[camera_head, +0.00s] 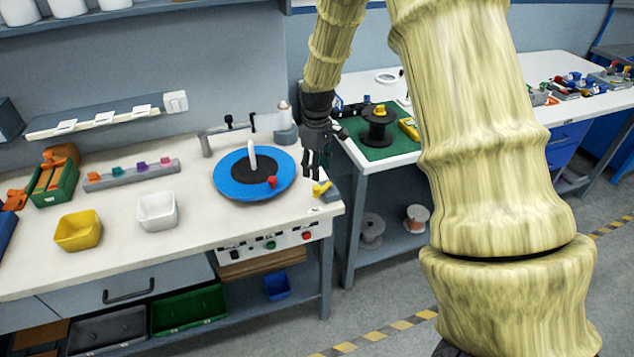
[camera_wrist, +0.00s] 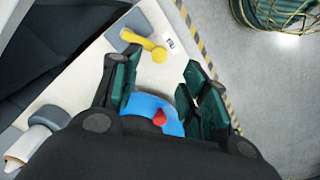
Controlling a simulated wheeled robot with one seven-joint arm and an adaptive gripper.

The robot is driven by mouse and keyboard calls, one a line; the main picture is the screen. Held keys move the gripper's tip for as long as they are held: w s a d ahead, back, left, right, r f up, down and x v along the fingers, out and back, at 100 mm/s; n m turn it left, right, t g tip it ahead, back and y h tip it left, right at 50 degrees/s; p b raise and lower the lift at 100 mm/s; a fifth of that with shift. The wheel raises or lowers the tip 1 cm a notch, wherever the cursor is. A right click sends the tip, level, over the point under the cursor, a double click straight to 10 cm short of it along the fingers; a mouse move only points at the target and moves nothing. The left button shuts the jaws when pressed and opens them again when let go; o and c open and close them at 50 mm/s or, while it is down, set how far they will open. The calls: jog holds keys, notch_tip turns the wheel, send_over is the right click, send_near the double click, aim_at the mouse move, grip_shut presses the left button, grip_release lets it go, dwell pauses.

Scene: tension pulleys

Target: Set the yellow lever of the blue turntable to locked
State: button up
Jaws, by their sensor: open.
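The blue turntable (camera_head: 228,188) lies on the white bench, with a black centre, an upright white post and a red knob (camera_head: 272,181) near its edge. The yellow lever (camera_head: 321,188) is at the bench's right end, just right of the turntable. In the wrist view the lever (camera_wrist: 146,43) runs from a grey block to a round yellow end, beside a small label (camera_wrist: 169,41) too small to read. My gripper (camera_head: 316,173) is open and empty above the lever, apart from it. In the wrist view its fingers (camera_wrist: 161,62) spread either side, with the turntable (camera_wrist: 145,102) partly hidden behind.
A white bin (camera_head: 157,211) and a yellow bin (camera_head: 78,231) stand left of the turntable. A grey arm fixture (camera_head: 240,127) stands behind it. A second table with a green mat (camera_head: 385,150) and black spool is to the right. Buttons (camera_head: 270,245) line the bench front.

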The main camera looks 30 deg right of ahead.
aim_at(317, 186)
jog(key=shift+d+f+p, duration=0.1)
jog(key=shift+f+p, duration=0.9)
jog(key=shift+f, duration=2.8)
grip_shut()
